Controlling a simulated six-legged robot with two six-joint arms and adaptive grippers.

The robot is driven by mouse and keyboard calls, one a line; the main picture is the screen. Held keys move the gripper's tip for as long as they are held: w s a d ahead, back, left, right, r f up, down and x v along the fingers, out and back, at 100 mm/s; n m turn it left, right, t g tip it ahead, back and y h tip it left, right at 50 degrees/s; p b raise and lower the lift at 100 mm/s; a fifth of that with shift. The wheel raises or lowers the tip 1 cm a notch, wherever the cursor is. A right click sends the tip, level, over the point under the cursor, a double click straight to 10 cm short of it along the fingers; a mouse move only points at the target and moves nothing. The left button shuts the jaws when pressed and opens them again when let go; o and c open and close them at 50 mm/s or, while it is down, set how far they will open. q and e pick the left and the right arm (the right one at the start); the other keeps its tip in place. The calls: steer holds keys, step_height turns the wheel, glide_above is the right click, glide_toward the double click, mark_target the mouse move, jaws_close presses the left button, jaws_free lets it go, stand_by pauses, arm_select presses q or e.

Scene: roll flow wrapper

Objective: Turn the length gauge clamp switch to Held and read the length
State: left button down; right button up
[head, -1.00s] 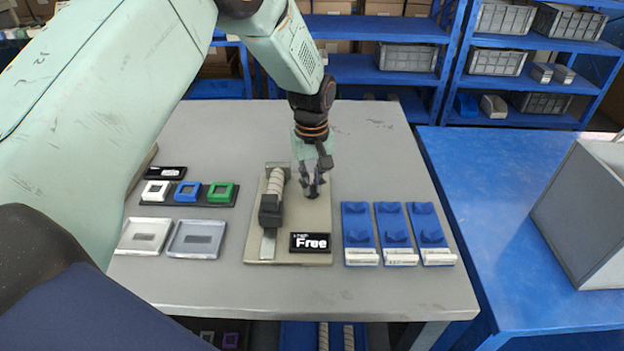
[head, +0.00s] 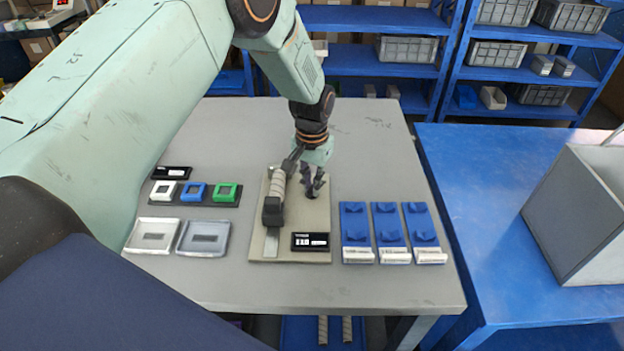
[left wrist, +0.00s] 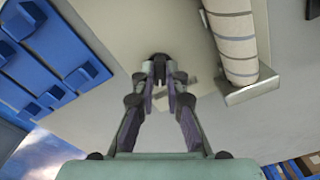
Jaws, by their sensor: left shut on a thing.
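The length gauge (head: 258,243) is a beige plate on the grey table, with a striped roll (head: 278,182) lying along its left side against a dark block (head: 272,211). A small black display (head: 310,242) at its front right shows white characters, which look like "110" but are too small to be sure of. My left gripper (head: 313,190) reaches down to the plate's right side. In the left wrist view its fingers (left wrist: 162,80) are closed on the dark clamp switch (left wrist: 160,58), mostly hidden between the tips. The roll (left wrist: 236,40) lies beside the gripper there. My right gripper is not in view.
Several blue holders (head: 388,225) with white labels stand right of the gauge. White, blue and green square frames (head: 194,192), a small black display (head: 172,172) and two grey trays (head: 152,235) lie left. A blue table (head: 490,190) with a grey bin (head: 580,205) stands right.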

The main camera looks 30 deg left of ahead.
arm_select(q)
steer(key=shift+w+m, duration=0.1)
steer(key=shift+m, duration=0.7)
steer(key=c, duration=1.3)
jaws_free()
steer(key=shift+c, duration=0.2)
steer(key=shift+r, duration=0.1)
step_height(320, 180, up, 12)
